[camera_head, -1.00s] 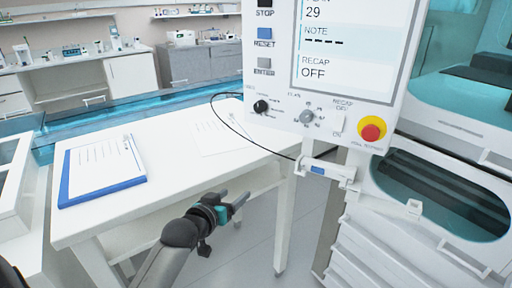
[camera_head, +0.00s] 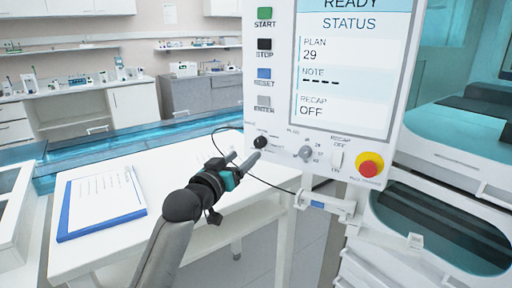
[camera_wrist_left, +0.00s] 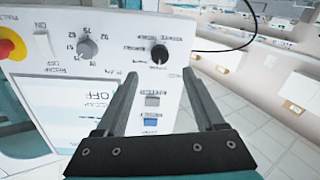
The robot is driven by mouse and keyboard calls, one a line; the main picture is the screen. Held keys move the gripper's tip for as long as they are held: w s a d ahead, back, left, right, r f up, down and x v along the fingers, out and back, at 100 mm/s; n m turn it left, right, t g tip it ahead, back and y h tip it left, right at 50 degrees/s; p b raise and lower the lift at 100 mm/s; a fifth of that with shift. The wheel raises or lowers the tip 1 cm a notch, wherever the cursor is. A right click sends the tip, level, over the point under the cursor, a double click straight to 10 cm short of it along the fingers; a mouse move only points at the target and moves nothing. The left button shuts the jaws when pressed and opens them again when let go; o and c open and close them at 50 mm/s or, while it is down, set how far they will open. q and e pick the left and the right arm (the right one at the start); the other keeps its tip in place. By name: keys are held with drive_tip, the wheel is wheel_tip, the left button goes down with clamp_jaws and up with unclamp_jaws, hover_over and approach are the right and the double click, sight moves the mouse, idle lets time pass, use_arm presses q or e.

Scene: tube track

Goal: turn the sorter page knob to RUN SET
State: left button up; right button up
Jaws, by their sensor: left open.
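A black knob (camera_head: 260,142) with small lettering around it sits at the lower left of the white control panel (camera_head: 275,122). I take it for the page knob, but I cannot read its labels or its setting. It also shows in the left wrist view (camera_wrist_left: 159,53), just beyond and between my fingertips. My left gripper (camera_head: 244,157) is open and empty, close in front of the knob and apparently not touching it. My right gripper is not in view.
A grey knob (camera_head: 305,152) with numbers around it, a switch (camera_head: 337,159) and a red stop button (camera_head: 369,166) lie to the right. The panel screen (camera_head: 343,75) reads READY, PLAN 29, RECAP OFF. A thin black cable loops beside the panel. A clipboard (camera_head: 98,200) lies on the table.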

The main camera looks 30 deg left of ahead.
sight(258, 144)
use_arm(q)
drive_tip(key=w, duration=0.5)
drive_tip(key=w+a, duration=0.1)
drive_tip(key=w, duration=0.2)
drive_tip(key=shift+b, duration=0.4)
clamp_jaws()
